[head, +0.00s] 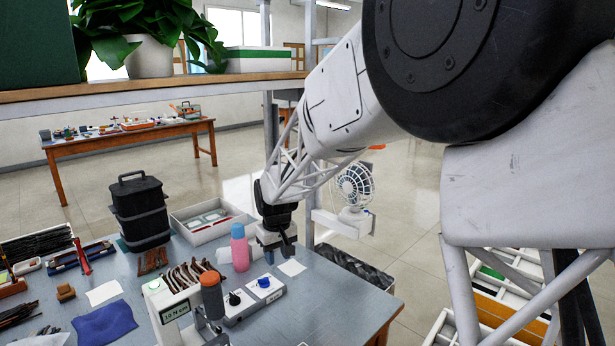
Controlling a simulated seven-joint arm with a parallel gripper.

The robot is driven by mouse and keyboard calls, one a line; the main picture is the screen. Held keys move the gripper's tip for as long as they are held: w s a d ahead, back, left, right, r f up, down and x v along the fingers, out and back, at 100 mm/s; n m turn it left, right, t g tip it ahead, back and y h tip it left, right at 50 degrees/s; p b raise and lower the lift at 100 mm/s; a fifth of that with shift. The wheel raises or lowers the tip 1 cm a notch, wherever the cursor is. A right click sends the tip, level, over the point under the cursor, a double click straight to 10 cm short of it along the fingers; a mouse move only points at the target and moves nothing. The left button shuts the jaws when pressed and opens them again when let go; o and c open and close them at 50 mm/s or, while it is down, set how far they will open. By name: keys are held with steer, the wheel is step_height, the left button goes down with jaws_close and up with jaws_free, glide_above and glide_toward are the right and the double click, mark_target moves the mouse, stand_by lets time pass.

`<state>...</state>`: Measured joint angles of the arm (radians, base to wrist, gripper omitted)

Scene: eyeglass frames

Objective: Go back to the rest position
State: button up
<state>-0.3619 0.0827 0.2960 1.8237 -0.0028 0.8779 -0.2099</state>
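My gripper (284,246) hangs at the end of my white arm, over the right part of the grey-blue workbench (325,305). It points down and is small and dark in this view. I cannot tell whether its fingers are open or shut, and I see nothing clearly held in it. A pink and blue bottle (240,250) stands just left of it. A small white square (291,267) lies on the bench just below and right of it. Eyeglass frames (187,274) with brown rims appear to sit in a row on a holder at the bench's front middle.
A white device marked 10 N cm (172,312) and a control box with knobs (252,298) stand in front. A black case (142,212) and a white tray (212,222) are behind. A fan (355,188) stands right of my gripper. A shelf (150,89) crosses above.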

steer(key=s+d+r+m, duration=0.2)
steer(key=s+d+r, duration=0.3)
steer(key=s+d, duration=0.35)
steer(key=s+d+r+m, duration=0.1)
steer(key=s+d+r, duration=0.4)
steer(key=s+d, duration=0.35)
steer(key=s+d+m, duration=0.1)
steer(key=s+d, duration=0.2)
steer(key=s, duration=0.4)
steer(key=s+d+m+t, duration=0.1)
steer(key=s+d, duration=0.2)
steer(key=s, duration=0.5)
steer(key=s+d+f+m, duration=0.1)
steer(key=s+d, duration=0.2)
steer(key=s, duration=0.5)
steer(key=shift+d+m+t, duration=0.3)
steer(key=shift+m+t, duration=0.1)
steer(key=shift+w+f, duration=0.1)
stand_by(0.5)
